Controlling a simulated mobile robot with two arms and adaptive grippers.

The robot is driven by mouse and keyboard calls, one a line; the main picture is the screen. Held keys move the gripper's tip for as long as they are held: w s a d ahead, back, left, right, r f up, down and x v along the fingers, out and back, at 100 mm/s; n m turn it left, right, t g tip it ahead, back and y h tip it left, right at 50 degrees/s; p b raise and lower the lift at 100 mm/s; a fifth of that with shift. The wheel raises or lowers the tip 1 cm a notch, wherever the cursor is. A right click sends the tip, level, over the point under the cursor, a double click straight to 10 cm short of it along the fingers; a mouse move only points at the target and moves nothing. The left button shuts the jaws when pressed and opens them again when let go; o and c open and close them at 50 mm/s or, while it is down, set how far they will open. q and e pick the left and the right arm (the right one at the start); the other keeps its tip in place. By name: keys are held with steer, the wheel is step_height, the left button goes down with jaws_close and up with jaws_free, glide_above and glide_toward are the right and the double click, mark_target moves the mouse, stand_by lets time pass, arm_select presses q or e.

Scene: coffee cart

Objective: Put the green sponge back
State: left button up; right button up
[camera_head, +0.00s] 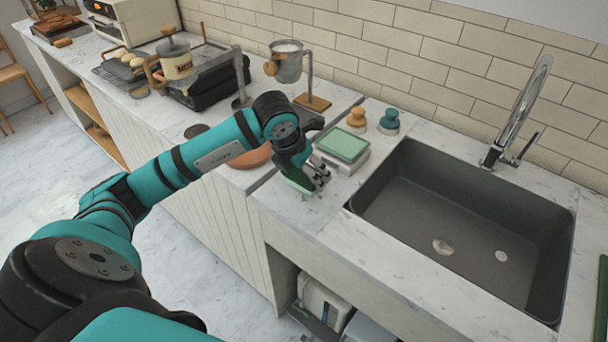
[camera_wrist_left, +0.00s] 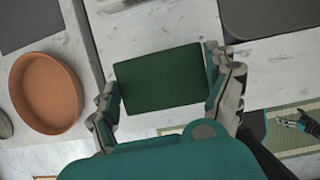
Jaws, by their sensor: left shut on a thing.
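My left gripper (camera_head: 318,180) is shut on a green sponge (camera_head: 298,186), just above the counter left of the sink. In the left wrist view the sponge (camera_wrist_left: 160,80) is a dark green rectangle between the two fingers. In the head view the gripper partly covers it. I cannot tell whether the sponge touches the counter. A pale green block (camera_head: 343,145) lies on a light grey holder (camera_head: 350,166) just beyond the gripper. What seems to be my right gripper (camera_wrist_left: 290,123) shows small in the left wrist view; its jaws are unclear.
The dark sink (camera_head: 450,250) with its tall faucet (camera_head: 515,110) lies to the right. An orange (camera_head: 356,120) and a teal knobbed item (camera_head: 389,121) stand behind the holder. A terracotta dish (camera_wrist_left: 45,92) lies left of the gripper. A metal pitcher (camera_head: 287,66) stands farther back.

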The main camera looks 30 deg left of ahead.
mark_target(301, 174)
arm_select(q)
step_height(301, 174, down, 3)
steer(key=shift+w+r+p, duration=0.1)
steer(key=shift+r+p, duration=0.1)
steer(key=shift+p, duration=0.4)
steer(key=shift+a+f, duration=0.1)
steer(key=shift+f, duration=0.5)
steer(key=o, duration=0.9)
arm_select(e)
steer(key=shift+w+a+r, duration=0.3)
steer(key=shift+w+r, duration=0.2)
steer(key=shift+r, duration=0.05)
